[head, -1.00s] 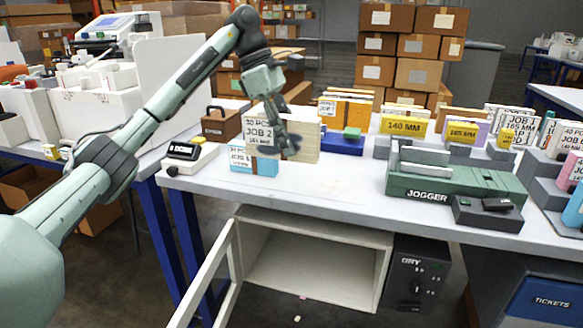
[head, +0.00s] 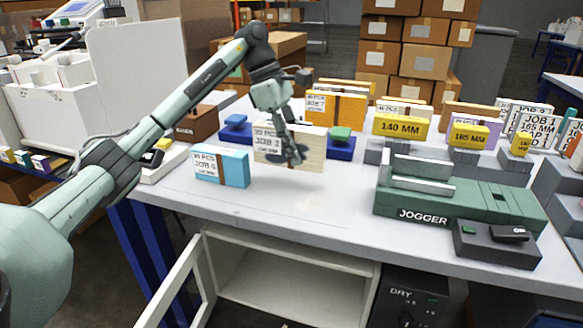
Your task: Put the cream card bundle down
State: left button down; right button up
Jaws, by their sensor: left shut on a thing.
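The cream card bundle (head: 309,152) is a pale block with a white label reading JOB 2. My left gripper (head: 295,156) is shut on it and covers part of its front face. The bundle is upright, over the left half of the white table (head: 285,205), in front of a blue tray (head: 342,154). Its lower edge looks slightly above the table top, but I cannot tell the gap for sure. My right gripper is not in view.
A blue bundle (head: 232,168) with a white label stands just left of the cream one. The green jogger (head: 460,199) stands to the right. A brown box (head: 197,124) and orange bundles (head: 346,108) are behind. The table front between the blue bundle and jogger is clear.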

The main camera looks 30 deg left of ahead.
aim_at(296, 167)
pick_arm(q)
jog(key=shift+f, duration=0.45)
notch_tip(296, 167, down, 4)
jog(key=shift+r, duration=0.15)
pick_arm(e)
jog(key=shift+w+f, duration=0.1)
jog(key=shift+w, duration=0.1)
pick_arm(q)
jog(key=c, duration=1.6)
grip_release()
jog(key=shift+f, duration=0.2)
jog(key=o, duration=0.4)
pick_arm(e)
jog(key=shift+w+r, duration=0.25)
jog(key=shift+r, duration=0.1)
